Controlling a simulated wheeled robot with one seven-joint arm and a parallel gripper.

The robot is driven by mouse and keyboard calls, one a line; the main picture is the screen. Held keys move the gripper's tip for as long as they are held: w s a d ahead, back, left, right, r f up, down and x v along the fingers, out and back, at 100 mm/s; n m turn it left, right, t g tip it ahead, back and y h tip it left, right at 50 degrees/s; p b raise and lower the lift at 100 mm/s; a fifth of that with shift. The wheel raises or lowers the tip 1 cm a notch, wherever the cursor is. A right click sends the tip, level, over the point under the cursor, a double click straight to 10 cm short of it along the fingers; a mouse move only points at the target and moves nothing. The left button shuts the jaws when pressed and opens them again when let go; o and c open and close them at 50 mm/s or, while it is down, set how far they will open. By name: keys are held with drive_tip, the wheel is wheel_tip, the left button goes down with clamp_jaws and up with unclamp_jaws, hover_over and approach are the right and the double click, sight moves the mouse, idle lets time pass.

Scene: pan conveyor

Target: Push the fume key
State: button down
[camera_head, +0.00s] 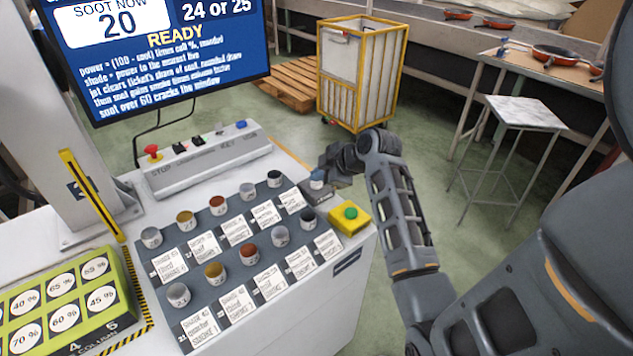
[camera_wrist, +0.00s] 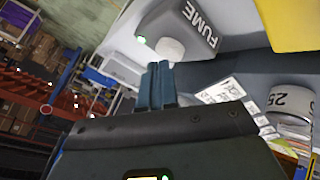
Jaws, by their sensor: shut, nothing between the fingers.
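The fume key is a grey box labelled FUME (camera_wrist: 203,24) with a white round button (camera_wrist: 170,48) and a small lit green light beside it. In the head view the fume key box (camera_head: 318,196) stands at the counter's right end, left of a yellow box, partly hidden by my gripper. My gripper (camera_head: 317,175) is shut and empty, low over the key. In the wrist view the blue-grey fingertips of my gripper (camera_wrist: 160,68) are together, just below the white button in the picture. I cannot tell whether they touch it.
A yellow box with a green button (camera_head: 350,213) stands beside the key. Several labelled cups with cards fill the grey panel (camera_head: 205,285). Behind are a key strip (camera_head: 210,158) with a red stop button and a monitor (camera_head: 150,50) reading READY. A yellow cart (camera_head: 383,75) stands beyond.

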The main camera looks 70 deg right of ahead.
sight(319, 185)
drive_tip(key=shift+r+p, duration=2.45)
drive_tip(key=shift+r, duration=0.65)
drive_tip(key=shift+f, duration=0.1)
